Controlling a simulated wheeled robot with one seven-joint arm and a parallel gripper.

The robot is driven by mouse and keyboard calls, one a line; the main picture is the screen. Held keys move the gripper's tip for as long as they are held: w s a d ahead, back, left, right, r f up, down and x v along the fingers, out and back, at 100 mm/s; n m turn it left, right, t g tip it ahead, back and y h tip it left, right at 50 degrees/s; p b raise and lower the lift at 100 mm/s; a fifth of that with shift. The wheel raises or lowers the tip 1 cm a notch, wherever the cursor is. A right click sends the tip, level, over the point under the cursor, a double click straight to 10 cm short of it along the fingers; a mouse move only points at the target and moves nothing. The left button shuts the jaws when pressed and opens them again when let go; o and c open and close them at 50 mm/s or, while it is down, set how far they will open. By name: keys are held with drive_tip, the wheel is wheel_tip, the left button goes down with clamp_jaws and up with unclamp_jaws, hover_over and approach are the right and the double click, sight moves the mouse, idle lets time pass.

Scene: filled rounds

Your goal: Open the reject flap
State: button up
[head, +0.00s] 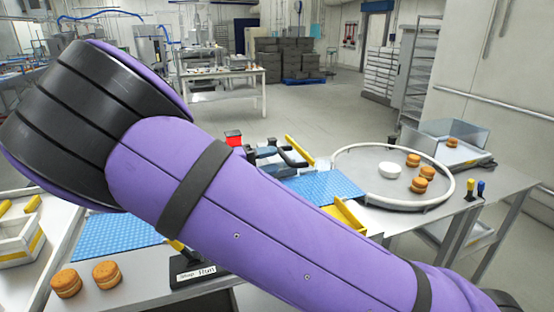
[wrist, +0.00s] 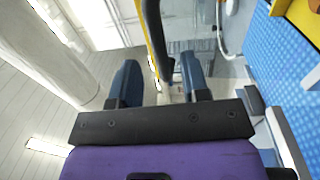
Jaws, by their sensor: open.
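A yellow bar (head: 299,151) stands up beside the blue belt (head: 322,187) in the head view; I take it to be the reject flap, though I cannot be sure. My gripper (head: 284,155) shows dark behind my purple arm, close to this bar. In the wrist view my gripper (wrist: 160,68) is open, its two dark blue fingers apart. A narrow yellow strip with a dark rod (wrist: 154,30) reaches into the gap between them. I cannot tell whether a finger touches it. My arm hides much of the belt.
A round white-rimmed table (head: 345,160) with several filled rounds (head: 420,185) and a white bowl (head: 390,171) stands right of the belt. A metal tray (head: 474,136) is beyond it. Two rounds (head: 107,272) lie at the front left, near a Stop/Run sign (head: 197,271).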

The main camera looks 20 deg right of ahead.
drive_tip(key=a, duration=0.8)
drive_tip(key=shift+s+a+f, duration=0.15)
drive_tip(key=shift+a+f, duration=0.05)
drive_tip(key=shift+f, duration=0.15)
drive_tip(key=shift+a, duration=0.1)
